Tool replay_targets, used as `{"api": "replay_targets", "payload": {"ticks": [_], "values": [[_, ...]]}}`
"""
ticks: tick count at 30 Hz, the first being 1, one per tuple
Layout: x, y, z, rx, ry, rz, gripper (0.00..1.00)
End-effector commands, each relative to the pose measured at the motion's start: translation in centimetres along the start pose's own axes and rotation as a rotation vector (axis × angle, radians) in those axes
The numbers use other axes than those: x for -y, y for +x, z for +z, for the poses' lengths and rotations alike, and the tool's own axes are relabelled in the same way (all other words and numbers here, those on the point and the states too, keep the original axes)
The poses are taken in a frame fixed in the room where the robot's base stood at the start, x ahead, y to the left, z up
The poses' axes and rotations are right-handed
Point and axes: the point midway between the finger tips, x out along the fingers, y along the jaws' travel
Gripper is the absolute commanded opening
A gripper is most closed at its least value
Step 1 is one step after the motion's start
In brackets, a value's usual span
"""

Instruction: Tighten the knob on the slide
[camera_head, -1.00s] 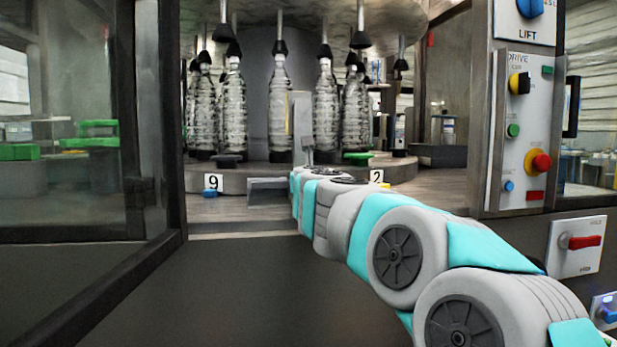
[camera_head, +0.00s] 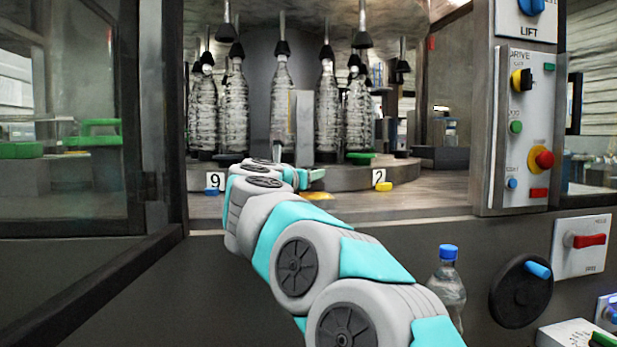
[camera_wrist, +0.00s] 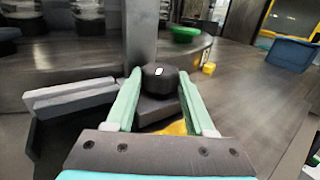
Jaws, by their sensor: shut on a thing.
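The knob (camera_wrist: 160,79) is black and round with a white mark on top, seen in the wrist view. It sits on a dark grey block (camera_wrist: 153,110), apparently part of the slide, at the foot of an upright grey post (camera_wrist: 140,36). My gripper (camera_wrist: 160,74) has its two teal fingers on either side of the knob and is shut on it. In the head view my arm hides the knob and most of the gripper; the post (camera_head: 304,128) shows above the arm.
Light grey bars (camera_wrist: 72,96) lie left of the gripper. A green disc (camera_wrist: 185,34) and a small yellow block (camera_wrist: 209,68) are beyond it. Glass bottles (camera_head: 236,112) stand on the carousel. A control panel (camera_head: 524,130), a handwheel (camera_head: 520,292) and a blue-capped bottle (camera_head: 447,280) are at right.

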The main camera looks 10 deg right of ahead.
Motion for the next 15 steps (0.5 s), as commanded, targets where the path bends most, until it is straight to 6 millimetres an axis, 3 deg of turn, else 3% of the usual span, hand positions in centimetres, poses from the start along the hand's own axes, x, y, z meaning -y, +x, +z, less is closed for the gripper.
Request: {"api": "replay_targets", "payload": {"ticks": [15], "values": [[-0.25, -0.03, 0.15, 0.002, 0.000, -0.162, 0.00]]}}
